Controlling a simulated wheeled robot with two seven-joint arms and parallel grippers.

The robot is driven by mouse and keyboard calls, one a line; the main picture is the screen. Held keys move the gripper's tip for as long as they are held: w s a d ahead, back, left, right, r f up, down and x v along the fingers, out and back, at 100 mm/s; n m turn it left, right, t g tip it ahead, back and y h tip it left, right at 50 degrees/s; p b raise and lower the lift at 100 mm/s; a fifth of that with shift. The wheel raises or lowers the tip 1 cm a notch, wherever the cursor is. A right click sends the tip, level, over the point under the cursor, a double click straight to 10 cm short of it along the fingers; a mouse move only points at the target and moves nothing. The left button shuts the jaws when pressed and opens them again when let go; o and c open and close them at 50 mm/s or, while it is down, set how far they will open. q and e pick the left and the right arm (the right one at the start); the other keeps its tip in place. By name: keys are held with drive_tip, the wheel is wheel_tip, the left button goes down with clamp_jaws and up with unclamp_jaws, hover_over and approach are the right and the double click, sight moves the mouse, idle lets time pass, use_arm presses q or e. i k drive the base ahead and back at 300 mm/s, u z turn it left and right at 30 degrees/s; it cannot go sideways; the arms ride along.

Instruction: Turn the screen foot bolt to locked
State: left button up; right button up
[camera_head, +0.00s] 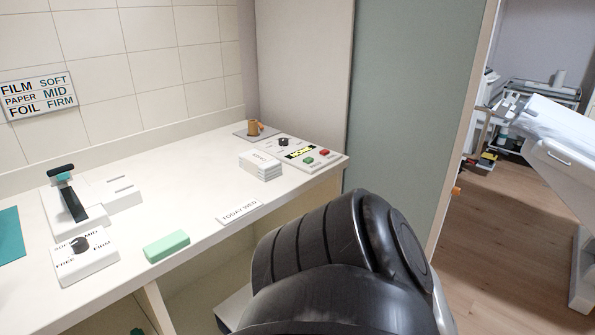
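No part that I can name for sure as the screen foot bolt shows. A tall grey-green panel (410,95), possibly the screen, stands right of the counter. A small orange piece (456,193) shows at its right edge, too small to tell what it is. The panel's lower part is hidden behind a large black ribbed form that looks like my own arm. Neither of my grippers is in view.
Wood floor (500,235) lies clear before the couch (560,150).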

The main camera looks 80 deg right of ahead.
sight(456, 191)
drive_tip(key=z, duration=3.5)
drive_tip(key=i, duration=0.75)
